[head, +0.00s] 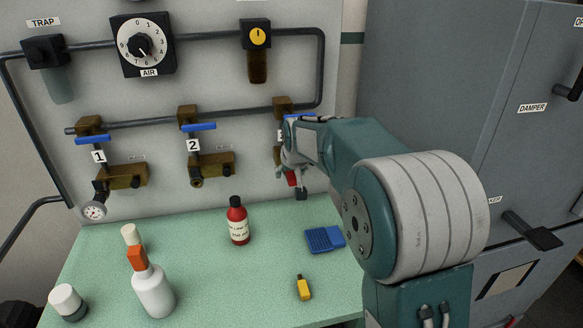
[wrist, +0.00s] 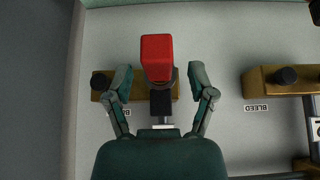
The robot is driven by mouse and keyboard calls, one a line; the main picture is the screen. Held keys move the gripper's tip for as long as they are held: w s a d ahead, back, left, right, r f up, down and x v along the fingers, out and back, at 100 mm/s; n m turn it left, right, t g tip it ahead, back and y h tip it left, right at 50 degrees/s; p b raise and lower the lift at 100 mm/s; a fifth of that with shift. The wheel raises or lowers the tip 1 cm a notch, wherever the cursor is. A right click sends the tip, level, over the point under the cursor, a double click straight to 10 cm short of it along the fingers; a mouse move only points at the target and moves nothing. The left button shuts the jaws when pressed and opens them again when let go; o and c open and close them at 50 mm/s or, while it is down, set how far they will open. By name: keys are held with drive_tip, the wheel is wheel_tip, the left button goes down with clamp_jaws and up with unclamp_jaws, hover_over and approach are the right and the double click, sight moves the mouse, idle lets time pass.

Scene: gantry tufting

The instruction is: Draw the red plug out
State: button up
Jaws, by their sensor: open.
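The red plug (wrist: 157,55) stands out from the brass fitting (wrist: 100,92) of the third valve on the panel, with a dark piece below its red block. In the head view a bit of the red plug (head: 292,179) shows under my gripper. My gripper (wrist: 160,72) is open, with one finger on each side of the plug. Gaps show between both fingers and the red block, so no contact is visible. In the head view my gripper (head: 290,168) is at the third valve, and my arm hides much of that fitting.
Valves 1 (head: 122,176) and 2 (head: 211,163) sit left on the panel, with pipes above. A grey cabinet (head: 440,80) is at right.

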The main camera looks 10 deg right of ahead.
sight(293, 181)
drive_tip(key=shift+f, duration=0.1)
clamp_jaws()
idle(0.4)
drive_tip(key=shift+s, duration=0.4)
drive_tip(key=shift+s, duration=1.25)
